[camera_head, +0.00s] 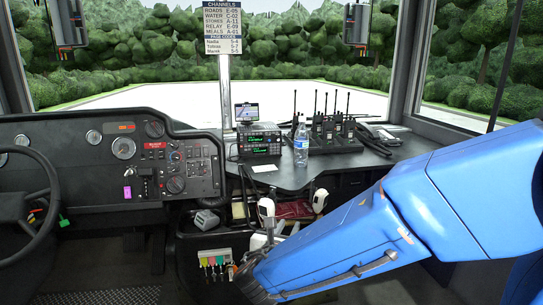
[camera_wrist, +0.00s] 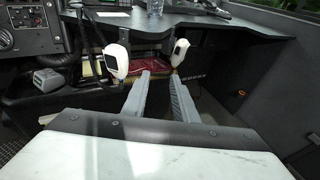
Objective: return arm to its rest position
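My blue arm (camera_head: 350,235) reaches from the right edge down toward the bottom middle of the head view. My gripper is small and partly hidden there. In the wrist view my gripper (camera_wrist: 160,76) shows two grey fingers apart, with nothing between them. They point toward the space below the desk, between two white handsets, one at left (camera_wrist: 117,61) and one at right (camera_wrist: 180,52). I cannot tell how close the fingers are to the handsets.
The desk (camera_head: 290,176) above holds a water bottle (camera_head: 301,144), a radio (camera_head: 259,140) and several handheld radios (camera_head: 325,132). Several coloured key tags (camera_head: 212,262) hang near the arm's lower end. The dashboard (camera_head: 90,165) and steering wheel (camera_head: 40,228) are at left.

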